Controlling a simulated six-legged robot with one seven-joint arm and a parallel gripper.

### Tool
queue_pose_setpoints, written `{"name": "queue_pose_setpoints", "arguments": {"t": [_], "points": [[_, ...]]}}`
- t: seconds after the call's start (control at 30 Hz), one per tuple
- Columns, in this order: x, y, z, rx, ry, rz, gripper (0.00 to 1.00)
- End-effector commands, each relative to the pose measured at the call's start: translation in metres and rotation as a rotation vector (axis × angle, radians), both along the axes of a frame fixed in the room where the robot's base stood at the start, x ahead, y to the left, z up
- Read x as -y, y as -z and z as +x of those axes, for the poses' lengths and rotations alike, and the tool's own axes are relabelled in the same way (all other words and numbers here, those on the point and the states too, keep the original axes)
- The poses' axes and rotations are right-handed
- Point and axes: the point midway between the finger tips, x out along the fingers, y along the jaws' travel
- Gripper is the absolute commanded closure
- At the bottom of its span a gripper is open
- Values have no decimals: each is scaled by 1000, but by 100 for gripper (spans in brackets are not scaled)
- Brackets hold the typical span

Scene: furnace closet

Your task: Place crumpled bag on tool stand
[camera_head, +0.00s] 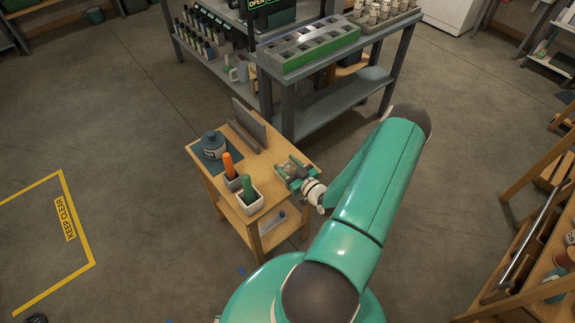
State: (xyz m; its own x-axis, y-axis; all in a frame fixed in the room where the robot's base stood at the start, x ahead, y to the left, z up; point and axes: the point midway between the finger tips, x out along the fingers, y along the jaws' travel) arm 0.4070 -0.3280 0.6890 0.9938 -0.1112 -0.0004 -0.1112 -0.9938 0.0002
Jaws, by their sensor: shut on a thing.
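My gripper (287,169) is over the right side of a small two-level wooden stand (270,205), which looks like the tool stand. Its green jaws are shut on a small grey-brown lump, which looks like the crumpled bag (291,171). The lump is small and partly hidden by the jaws. I cannot tell whether it touches the stand's top.
A metal workbench (340,98) stands behind. Wooden shelving (530,240) is at right. Open floor lies left.

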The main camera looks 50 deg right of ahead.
Motion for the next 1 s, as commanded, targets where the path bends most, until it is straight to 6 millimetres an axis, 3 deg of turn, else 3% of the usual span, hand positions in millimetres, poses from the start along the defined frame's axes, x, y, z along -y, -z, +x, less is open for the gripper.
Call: {"name": "queue_pose_setpoints", "arguments": {"t": [0.3,0.33,0.43,0.8,1.0], "points": [[0,3,0,0,0,0,69],[1,2,0,0,0,0,44],[1,2,0,0,0,0,26],[1,-1,-1,0,0,0,26],[-2,0,-32,-2,2,0,26]]}}
